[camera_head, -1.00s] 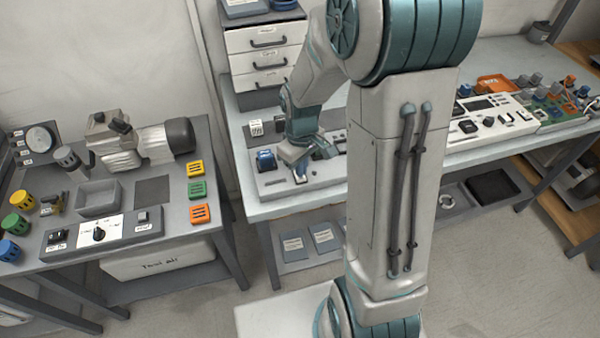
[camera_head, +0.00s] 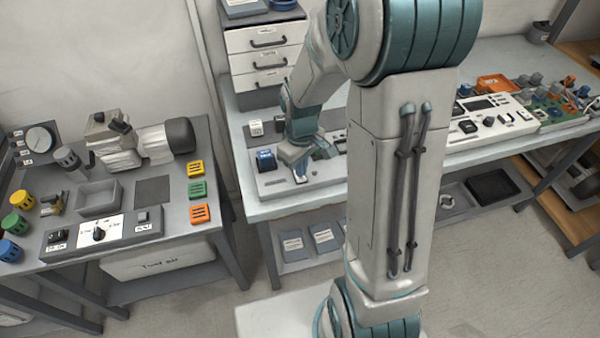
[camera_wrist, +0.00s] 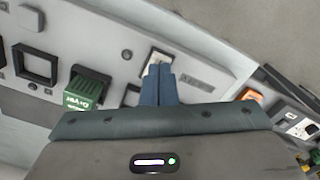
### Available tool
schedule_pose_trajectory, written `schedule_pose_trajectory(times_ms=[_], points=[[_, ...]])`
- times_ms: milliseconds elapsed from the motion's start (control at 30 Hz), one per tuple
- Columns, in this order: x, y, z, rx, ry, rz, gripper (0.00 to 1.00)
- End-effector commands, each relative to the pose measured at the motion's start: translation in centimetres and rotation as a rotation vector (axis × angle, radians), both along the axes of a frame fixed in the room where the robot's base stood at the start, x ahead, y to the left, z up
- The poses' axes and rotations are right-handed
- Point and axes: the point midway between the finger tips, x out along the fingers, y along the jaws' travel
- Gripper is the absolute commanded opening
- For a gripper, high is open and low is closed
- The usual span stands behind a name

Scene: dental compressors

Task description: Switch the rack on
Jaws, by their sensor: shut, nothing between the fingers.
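A pale control panel (camera_head: 268,182) lies on the middle bench, and it also fills much of the wrist view (camera_wrist: 115,45). My gripper (camera_head: 301,172) is over its front part. In the wrist view my gripper's two blue fingers (camera_wrist: 158,84) are pressed together with nothing between them. A small switch on a light plate (camera_wrist: 159,57) sits right at the fingertips and is partly hidden by them. I cannot tell whether the fingers touch it, or which way it is set. A green block with a white label (camera_wrist: 84,88) stands on the panel beside the fingers.
A drawer unit (camera_head: 265,60) stands behind the panel. At left, another bench holds a motor-like machine (camera_head: 140,140) and a panel with a rotary knob (camera_head: 98,233). An orange tray (camera_head: 494,83) and several devices lie at right. My arm hides the bench's middle.

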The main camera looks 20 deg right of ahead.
Motion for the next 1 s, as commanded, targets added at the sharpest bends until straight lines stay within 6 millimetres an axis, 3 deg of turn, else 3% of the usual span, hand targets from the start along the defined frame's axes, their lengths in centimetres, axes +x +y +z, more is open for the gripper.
schedule_pose_trajectory(times_ms=[1000], points=[[0.0,0.0,-1.5,0.0,0.0,0.0,0.0]])
